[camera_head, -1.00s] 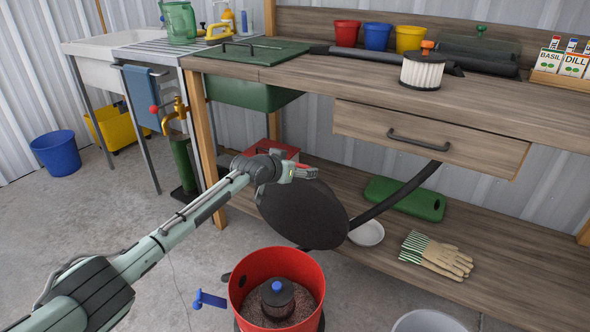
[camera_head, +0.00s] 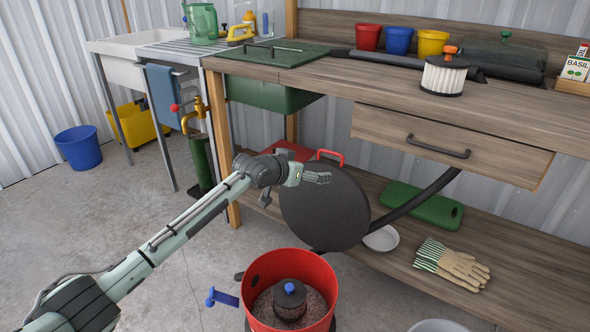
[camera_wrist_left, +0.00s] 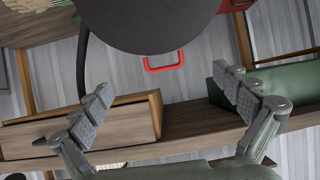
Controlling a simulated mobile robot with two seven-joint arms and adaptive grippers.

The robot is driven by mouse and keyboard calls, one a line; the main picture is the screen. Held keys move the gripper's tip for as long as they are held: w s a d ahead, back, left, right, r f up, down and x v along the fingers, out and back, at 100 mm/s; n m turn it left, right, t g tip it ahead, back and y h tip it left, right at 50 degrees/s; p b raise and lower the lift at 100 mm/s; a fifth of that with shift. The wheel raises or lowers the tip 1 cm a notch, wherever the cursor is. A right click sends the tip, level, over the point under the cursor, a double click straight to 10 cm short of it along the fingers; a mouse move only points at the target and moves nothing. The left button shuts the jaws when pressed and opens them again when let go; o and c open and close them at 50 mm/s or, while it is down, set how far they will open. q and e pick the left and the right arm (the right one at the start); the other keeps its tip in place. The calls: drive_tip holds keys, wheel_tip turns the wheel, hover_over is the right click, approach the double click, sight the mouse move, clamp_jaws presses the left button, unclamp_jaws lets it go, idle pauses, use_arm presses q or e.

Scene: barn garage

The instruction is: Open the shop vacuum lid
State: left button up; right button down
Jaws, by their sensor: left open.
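The shop vacuum has a red drum (camera_head: 290,262), open at the top, with a dark filter cage and blue knob (camera_head: 290,288) visible inside. Its round black lid (camera_head: 322,208) stands tipped up on the far side of the drum, its disc nearly upright. The lid's red handle (camera_head: 331,154) sticks up from its top edge. My left gripper (camera_head: 318,178) is open and empty in front of the lid's upper part, near the handle. In the left wrist view, the handle (camera_wrist_left: 164,66) and lid (camera_wrist_left: 150,25) lie beyond the spread fingers (camera_wrist_left: 168,97). My right gripper is out of view.
The workbench (camera_head: 320,80) with a drawer (camera_head: 440,148) overhangs behind the lid. Its lower shelf (camera_head: 510,245) holds gloves (camera_head: 455,262), a green board (camera_head: 420,205) and a white bowl (camera_head: 382,238). A black hose (camera_head: 425,190) runs behind the lid.

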use_arm(q)
drive_tip(key=v, duration=0.6)
drive_tip(key=shift+s+a+r, duration=0.2)
drive_tip(key=shift+s+r, duration=0.05)
